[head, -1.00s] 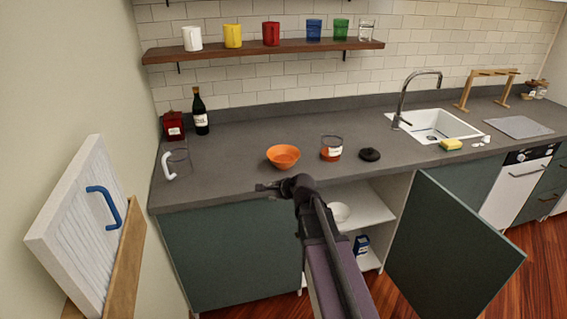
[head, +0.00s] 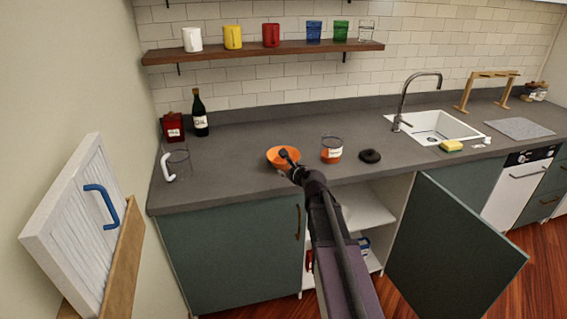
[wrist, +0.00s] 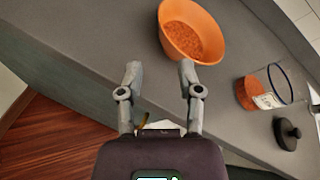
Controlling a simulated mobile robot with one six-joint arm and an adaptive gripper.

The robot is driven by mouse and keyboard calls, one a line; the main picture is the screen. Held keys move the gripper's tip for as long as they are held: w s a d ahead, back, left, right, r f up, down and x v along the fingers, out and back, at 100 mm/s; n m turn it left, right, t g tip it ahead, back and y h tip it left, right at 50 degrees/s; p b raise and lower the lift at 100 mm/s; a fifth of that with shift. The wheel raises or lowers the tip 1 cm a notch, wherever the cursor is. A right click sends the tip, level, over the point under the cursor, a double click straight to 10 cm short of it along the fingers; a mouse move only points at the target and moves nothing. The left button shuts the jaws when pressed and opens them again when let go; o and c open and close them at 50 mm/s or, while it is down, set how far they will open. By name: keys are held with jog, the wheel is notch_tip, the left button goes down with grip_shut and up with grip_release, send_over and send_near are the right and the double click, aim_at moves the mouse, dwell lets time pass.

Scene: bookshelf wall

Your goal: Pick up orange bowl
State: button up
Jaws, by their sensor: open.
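The orange bowl (head: 276,154) stands upright on the grey counter, near its front edge. Part of its front is hidden behind my gripper in the head view. In the wrist view the bowl (wrist: 202,22) is just beyond my fingertips, up and to the right, and shows a speckled orange inside. My gripper (wrist: 159,72) is open with nothing between its fingers. In the head view my gripper (head: 287,157) overlaps the bowl's front side. I see no contact with the bowl.
A glass jar with orange contents (head: 332,150) stands right of the bowl, with a black lid (head: 370,156) beside it. A dark bottle (head: 200,118), red canister (head: 173,127) and clear mug (head: 179,160) are to the left. A cabinet door (head: 450,245) stands open below.

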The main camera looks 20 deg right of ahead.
aim_at(272, 162)
jog(key=shift+b+x, duration=1.45)
jog(key=shift+x, duration=2.9)
jog(key=shift+s, duration=0.1)
jog(key=shift+d+b+x, duration=0.2)
jog(key=shift+b+x, duration=0.6)
jog(key=shift+x, duration=1.9)
jog(key=shift+s+f, duration=0.1)
grip_shut()
